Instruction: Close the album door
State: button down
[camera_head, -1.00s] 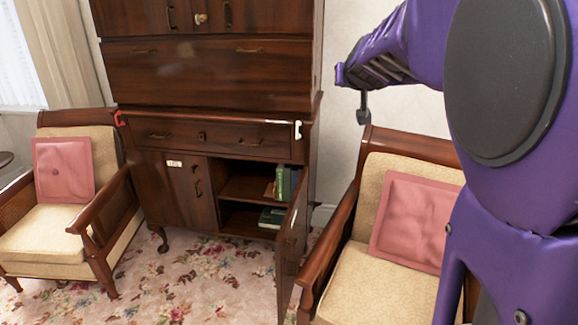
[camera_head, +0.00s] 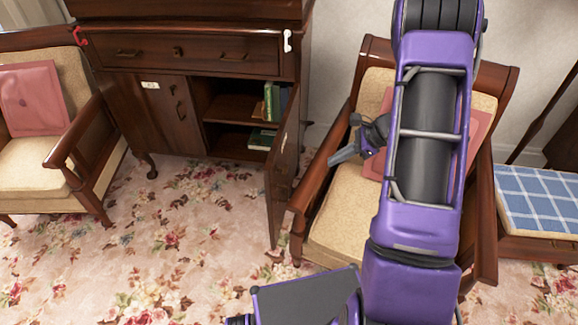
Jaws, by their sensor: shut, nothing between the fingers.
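The album door (camera_head: 284,163) is the right lower door of the dark wooden cabinet (camera_head: 178,100). It stands wide open, swung out towards me, and its edge is near the armchair on the right. Books (camera_head: 274,103) show on the shelves inside the open compartment. My gripper (camera_head: 336,158) is shut and empty. In the picture it lies to the right of the door, in front of the right armchair's seat, and points left. I see no contact between it and the door.
The right armchair (camera_head: 335,218) with a pink cushion stands close beside the open door. Another armchair (camera_head: 60,165) is at the left. A blue checked stool (camera_head: 540,200) stands at the far right. The flowered carpet (camera_head: 170,240) in front of the cabinet is clear.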

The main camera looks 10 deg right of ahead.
jog(key=w+a+f+m+b, duration=0.1)
jog(key=w+a+f, duration=0.3)
jog(key=a+f, duration=0.3)
jog(key=a, duration=0.3)
jog(key=shift+w+f+y, duration=0.25)
jog(key=shift+f+y, duration=0.05)
jog(key=shift+y, duration=0.1)
jog(key=shift+a, duration=0.25)
